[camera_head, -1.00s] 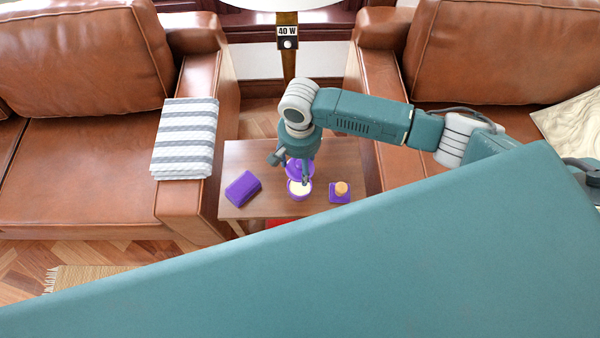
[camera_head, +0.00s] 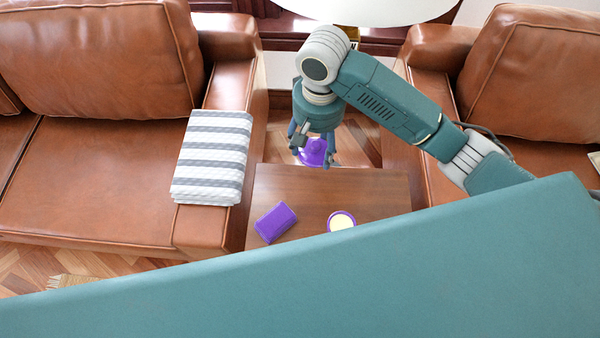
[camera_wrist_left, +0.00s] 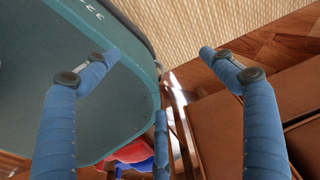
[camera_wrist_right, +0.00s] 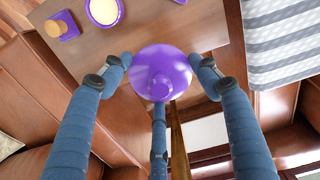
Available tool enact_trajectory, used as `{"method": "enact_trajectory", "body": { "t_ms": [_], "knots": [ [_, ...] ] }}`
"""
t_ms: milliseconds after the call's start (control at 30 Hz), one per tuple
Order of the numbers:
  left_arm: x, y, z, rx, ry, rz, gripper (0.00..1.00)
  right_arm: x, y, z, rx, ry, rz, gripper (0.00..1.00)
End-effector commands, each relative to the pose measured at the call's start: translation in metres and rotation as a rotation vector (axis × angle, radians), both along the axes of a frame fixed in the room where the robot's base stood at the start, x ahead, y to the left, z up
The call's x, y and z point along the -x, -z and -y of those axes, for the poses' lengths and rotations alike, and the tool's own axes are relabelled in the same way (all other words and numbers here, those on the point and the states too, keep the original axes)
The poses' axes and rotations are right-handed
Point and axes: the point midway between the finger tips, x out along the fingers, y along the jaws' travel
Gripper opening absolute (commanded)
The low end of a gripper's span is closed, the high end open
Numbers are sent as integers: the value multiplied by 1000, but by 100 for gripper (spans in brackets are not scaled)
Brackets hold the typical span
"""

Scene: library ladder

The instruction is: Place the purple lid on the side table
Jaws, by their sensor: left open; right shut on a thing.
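The purple lid (camera_head: 314,153) is held in my right gripper (camera_head: 316,158), near the back edge of the wooden side table (camera_head: 310,185). In the right wrist view the round lid (camera_wrist_right: 160,70), knob facing the camera, sits between the fingers, overlapping the table's edge. It appears raised; its exact height is unclear. The purple pot (camera_head: 341,221) with cream contents stands on the table, partly cut off by my teal body. My left gripper (camera_wrist_left: 158,54) is open and empty, with its fingers wide apart, over the floor and mat; it is out of the head view.
A purple box (camera_head: 275,222) lies on the table at left. A purple piece with a wooden knob (camera_wrist_right: 60,27) shows beside the pot in the right wrist view. Leather armchairs flank the table; a striped cloth (camera_head: 211,160) lies on the left one's arm. The table's middle back is bare.

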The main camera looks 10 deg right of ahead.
Motion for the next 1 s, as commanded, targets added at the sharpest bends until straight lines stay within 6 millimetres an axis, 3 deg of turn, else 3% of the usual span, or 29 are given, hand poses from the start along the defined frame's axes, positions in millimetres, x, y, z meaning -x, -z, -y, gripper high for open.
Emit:
{"method": "enact_trajectory", "body": {
  "t_ms": [67, 167, 400, 500, 567, 700, 833, 1000],
  "knots": [
    [-18, 5, -3, -3, 0, 25, 84, 1, 8, 1, 0, -20, -2, 35],
    [-17, 5, -5, -4, 0, 24, 84, 2, 24, 2, 2, -28, -5, 35],
    [49, 15, 5, 3, -1, -69, 84, 3, 88, 2, 3, -26, -5, 35],
    [60, 17, 12, 10, 0, -81, 84, 3, 115, 2, 3, -27, -5, 35],
    [57, 18, 13, 12, 2, -77, 84, 3, 128, 2, 3, -27, -4, 35],
    [33, 19, 13, 13, 2, -44, 84, 3, 151, 2, 1, -27, -2, 35],
    [10, 18, 11, 13, 1, -11, 84, 2, 160, 2, 1, -26, -1, 35],
    [9, 22, 7, 8, -2, -11, 84, 3, 185, 2, 2, -27, -3, 35]
  ]
}}
